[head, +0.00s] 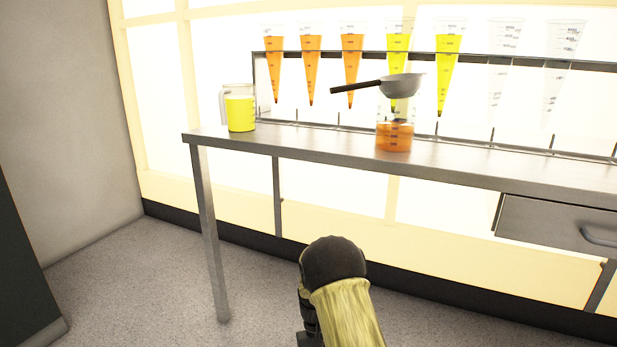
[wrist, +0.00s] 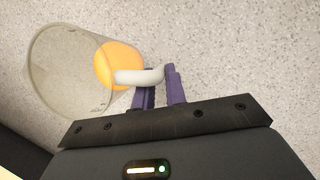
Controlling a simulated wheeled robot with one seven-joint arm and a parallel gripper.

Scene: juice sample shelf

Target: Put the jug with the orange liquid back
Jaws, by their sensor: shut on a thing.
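In the wrist view a clear jug (wrist: 68,78) shows with orange liquid (wrist: 118,66) in it. Its pale handle (wrist: 137,77) lies between the purple fingers of my gripper (wrist: 160,71), which is shut on it. The jug is off the table, with the speckled floor behind it. The head view does not show the jug or my gripper; only part of my arm shows at the bottom.
A metal table (head: 330,146) holds a jug of yellow liquid (head: 240,112) at its left end and a beaker of orange liquid (head: 394,141) under a dark-handled pan or strainer (head: 401,85). A rack (head: 520,62) holds several cones. Table space between jug and beaker is free.

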